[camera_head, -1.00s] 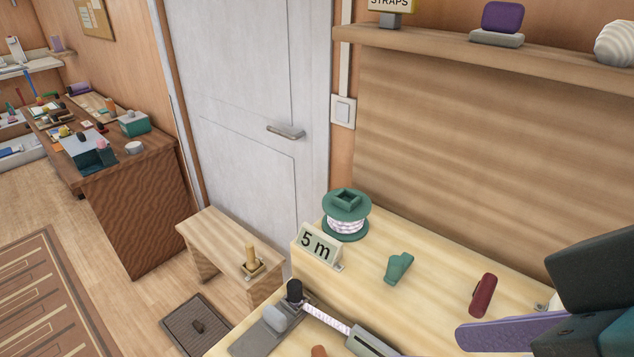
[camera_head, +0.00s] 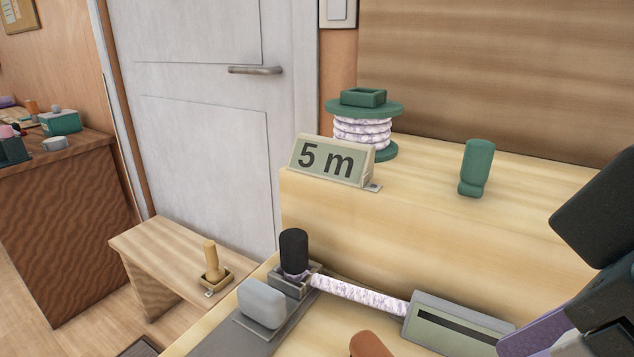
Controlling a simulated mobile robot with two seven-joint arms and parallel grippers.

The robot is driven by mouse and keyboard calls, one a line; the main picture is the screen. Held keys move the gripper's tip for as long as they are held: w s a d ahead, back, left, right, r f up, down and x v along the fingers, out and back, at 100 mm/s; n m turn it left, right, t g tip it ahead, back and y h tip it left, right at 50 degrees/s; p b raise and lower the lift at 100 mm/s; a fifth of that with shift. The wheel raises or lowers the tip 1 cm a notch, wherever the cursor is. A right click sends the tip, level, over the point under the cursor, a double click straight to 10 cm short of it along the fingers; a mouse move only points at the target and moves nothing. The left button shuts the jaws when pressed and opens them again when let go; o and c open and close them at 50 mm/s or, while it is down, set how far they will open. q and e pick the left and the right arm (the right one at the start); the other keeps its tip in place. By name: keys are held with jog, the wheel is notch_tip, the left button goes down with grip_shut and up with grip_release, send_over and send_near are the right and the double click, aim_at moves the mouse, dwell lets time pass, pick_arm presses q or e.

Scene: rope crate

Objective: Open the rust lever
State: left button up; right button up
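A rust-orange rounded piece (camera_head: 372,345), which looks like the end of the rust lever, shows at the bottom edge. Most of it is cut off, so I cannot tell its position. Dark blocks of my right arm (camera_head: 597,215) come in from the right, with a flat purple part (camera_head: 545,335) below them. They are up and to the right of the rust piece and appear apart from it. I cannot make out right fingertips or whether that gripper is open or shut. My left gripper is not in view.
A pale rope (camera_head: 360,292) runs from a clamp with a black knob (camera_head: 293,250) to a slotted grey-green box (camera_head: 450,325). A grey block (camera_head: 262,303) is beside the clamp. On the raised shelf are a "5 m" sign (camera_head: 327,160), a rope spool (camera_head: 362,108) and a green handle (camera_head: 477,168).

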jog(key=b+x, duration=0.4)
jog(key=x, duration=0.4)
jog(key=shift+s+d+f, duration=0.1)
jog(key=shift+f, duration=0.2)
jog(key=shift+w+f+b, duration=0.3)
jog(key=shift+f, duration=0.3)
jog(key=shift+c, duration=0.3)
jog(key=c, duration=0.8)
grip_shut()
